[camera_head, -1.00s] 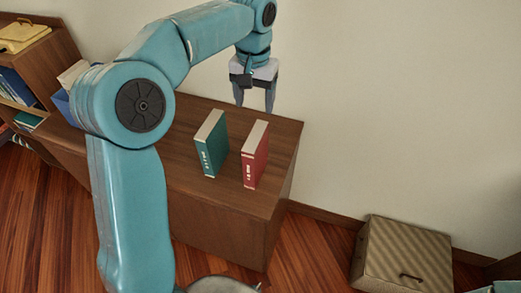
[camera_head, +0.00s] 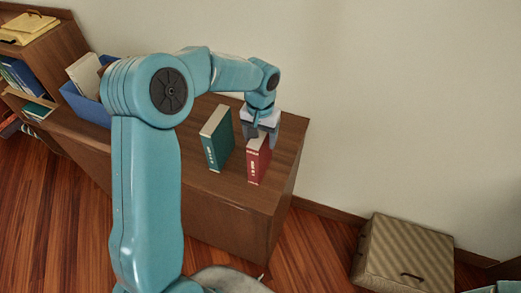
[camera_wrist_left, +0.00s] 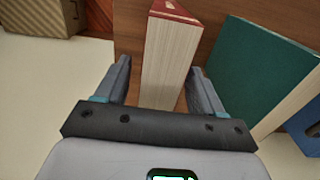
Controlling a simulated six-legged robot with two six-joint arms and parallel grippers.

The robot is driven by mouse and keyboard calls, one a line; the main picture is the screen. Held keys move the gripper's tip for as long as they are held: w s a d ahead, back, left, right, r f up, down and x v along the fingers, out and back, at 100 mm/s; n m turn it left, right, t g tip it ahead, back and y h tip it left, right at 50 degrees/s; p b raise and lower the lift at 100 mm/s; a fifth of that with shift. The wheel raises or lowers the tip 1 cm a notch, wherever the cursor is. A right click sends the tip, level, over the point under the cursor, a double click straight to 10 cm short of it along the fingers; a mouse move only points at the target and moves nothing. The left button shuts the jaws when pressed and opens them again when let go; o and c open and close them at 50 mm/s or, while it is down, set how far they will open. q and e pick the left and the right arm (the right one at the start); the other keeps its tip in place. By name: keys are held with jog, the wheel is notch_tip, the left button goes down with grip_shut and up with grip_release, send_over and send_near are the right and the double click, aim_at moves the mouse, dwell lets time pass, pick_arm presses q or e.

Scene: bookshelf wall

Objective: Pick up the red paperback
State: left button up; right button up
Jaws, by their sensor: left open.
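The red paperback (camera_head: 258,160) stands upright on the wooden cabinet top, near its right end. In the left wrist view the red paperback (camera_wrist_left: 169,55) shows its pale page edges between my two fingers. My left gripper (camera_head: 260,130) is open, with one finger on each side of the book's upper rear part. In the left wrist view my left gripper (camera_wrist_left: 158,80) shows gaps between the fingers and the book. The book's lower part is partly hidden in that view.
A green book (camera_head: 217,140) stands upright just left of the red one, close to the gripper. A blue bin (camera_head: 86,105) with books is at the cabinet's left. A woven box (camera_head: 405,255) sits on the floor at right. The wall is close behind.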

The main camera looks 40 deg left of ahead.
pick_arm(q)
jog(key=shift+w+f, duration=0.15)
jog(key=shift+f, duration=0.55)
jog(key=shift+r, duration=0.1)
grip_shut()
